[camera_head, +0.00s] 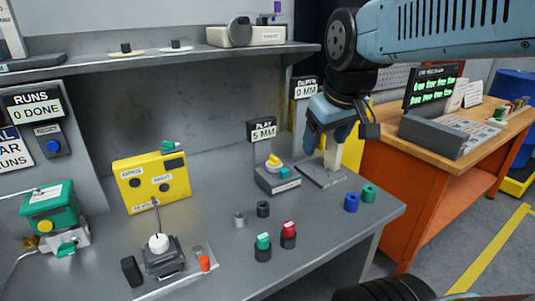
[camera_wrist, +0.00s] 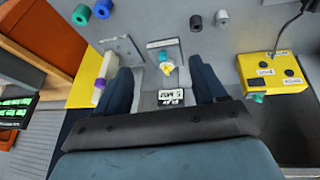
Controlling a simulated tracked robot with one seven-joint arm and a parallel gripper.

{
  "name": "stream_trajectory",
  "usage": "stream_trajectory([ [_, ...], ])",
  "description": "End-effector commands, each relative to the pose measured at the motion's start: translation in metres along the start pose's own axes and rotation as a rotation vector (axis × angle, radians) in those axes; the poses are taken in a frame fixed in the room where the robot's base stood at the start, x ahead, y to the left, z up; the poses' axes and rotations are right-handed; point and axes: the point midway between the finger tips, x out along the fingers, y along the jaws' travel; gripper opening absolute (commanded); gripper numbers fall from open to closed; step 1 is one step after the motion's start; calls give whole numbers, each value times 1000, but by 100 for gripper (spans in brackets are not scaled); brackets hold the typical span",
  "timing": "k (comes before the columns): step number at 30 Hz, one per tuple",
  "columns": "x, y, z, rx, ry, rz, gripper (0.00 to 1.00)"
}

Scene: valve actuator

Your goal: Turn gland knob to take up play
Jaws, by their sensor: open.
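The gland knob (camera_head: 273,160) is a small yellow knob on a grey box (camera_head: 277,181) with a teal part at its front. A sign behind it reads PLAY 5 MM (camera_head: 262,131). My gripper (camera_head: 327,140) is open and empty, above the bench and to the right of the knob in the head view. In the wrist view, the yellow knob (camera_wrist: 167,69) shows between my two dark blue fingers (camera_wrist: 160,72), apart from both. The sign (camera_wrist: 171,97) also shows between the fingers, nearer the palm.
A pale post (camera_head: 333,154) stands on a grey plate (camera_head: 321,176) close to my gripper. A second sign reads 0 MM (camera_head: 306,88). A yellow box (camera_head: 152,184) stands left. Several small cylinders and buttons occupy the bench front. A shelf (camera_head: 200,57) overhangs the back.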

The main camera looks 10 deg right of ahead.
Motion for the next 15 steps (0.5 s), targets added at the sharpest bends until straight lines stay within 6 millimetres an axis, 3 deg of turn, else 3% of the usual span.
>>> stream_trajectory([
  [8, 19, 7, -70, -394, -115, -15, 70],
  [15, 48, 12, -126, -730, -190, -79, 70],
])
